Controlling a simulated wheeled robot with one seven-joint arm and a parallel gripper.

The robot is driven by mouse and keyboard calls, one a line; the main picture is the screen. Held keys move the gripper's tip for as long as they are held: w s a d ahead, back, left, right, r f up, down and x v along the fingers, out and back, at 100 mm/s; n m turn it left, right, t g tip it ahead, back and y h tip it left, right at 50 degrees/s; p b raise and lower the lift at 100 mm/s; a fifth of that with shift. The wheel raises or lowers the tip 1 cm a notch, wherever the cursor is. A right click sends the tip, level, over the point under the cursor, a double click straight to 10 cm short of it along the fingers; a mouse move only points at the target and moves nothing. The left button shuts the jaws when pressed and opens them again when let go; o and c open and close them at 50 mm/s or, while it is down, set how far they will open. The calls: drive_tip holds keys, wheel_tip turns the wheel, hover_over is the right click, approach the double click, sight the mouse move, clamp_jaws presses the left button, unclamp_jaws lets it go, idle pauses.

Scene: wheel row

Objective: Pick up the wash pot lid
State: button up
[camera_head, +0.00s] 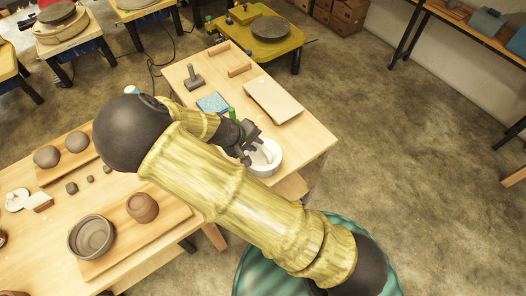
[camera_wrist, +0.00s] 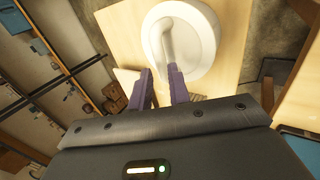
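A white round vessel (camera_head: 266,162), which looks like the wash pot, stands near the right edge of the wooden table. In the wrist view it is a white oval (camera_wrist: 198,38) with a thick rim and a pale bar-like part (camera_wrist: 168,42) across its left side. I cannot tell whether that bar belongs to the lid, and no separate lid can be made out. My gripper (camera_head: 257,151) is over the vessel in the head view. Contact cannot be judged.
A pale board (camera_head: 273,101), a blue sponge-like block (camera_head: 213,103) and a green item (camera_head: 232,113) lie behind my gripper. Clay bowls (camera_head: 91,237) and several lumps are at the left. Open floor (camera_head: 430,190) lies right of the table.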

sight(261, 147)
drive_tip(key=shift+w+d+f, duration=0.1)
drive_tip(key=shift+d+f, duration=0.05)
drive_tip(key=shift+f, duration=0.1)
drive_tip(key=shift+p+x, duration=0.9)
drive_tip(key=shift+x, duration=1.7)
clamp_jaws()
